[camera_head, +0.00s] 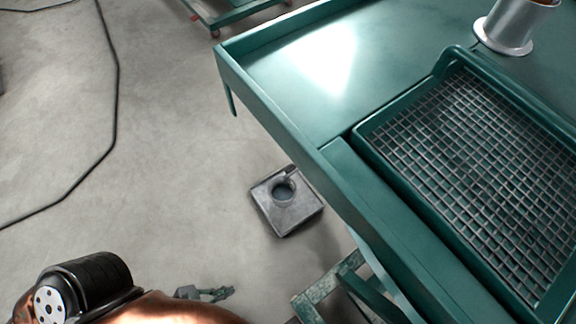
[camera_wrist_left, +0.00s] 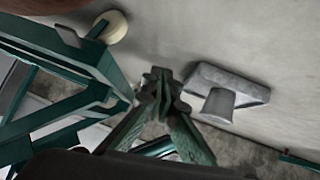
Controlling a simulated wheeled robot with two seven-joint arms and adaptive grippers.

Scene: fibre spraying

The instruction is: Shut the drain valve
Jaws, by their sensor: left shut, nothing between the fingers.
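My left gripper (camera_head: 205,293) shows low in the head view, above the floor and left of the green bench (camera_head: 290,105). Its fingers are shut with nothing between them. They also show in the middle of the left wrist view (camera_wrist_left: 160,88), beside the green frame (camera_wrist_left: 60,55). I cannot make out a drain valve with certainty in either view. A grey square block with a round opening (camera_head: 302,216) is on the floor beside the bench. A grey block with a cup-like part (camera_wrist_left: 238,88) shows right of the fingers in the wrist view. My right gripper is not in view.
A wire-grid tray (camera_head: 470,165) is set in the bench top, with a metal cylinder (camera_head: 515,28) behind it. Green frame bars (camera_head: 335,285) stand below the bench edge. A pale round piece (camera_wrist_left: 112,27) sits by the frame. A black cable (camera_head: 115,90) crosses open floor at left.

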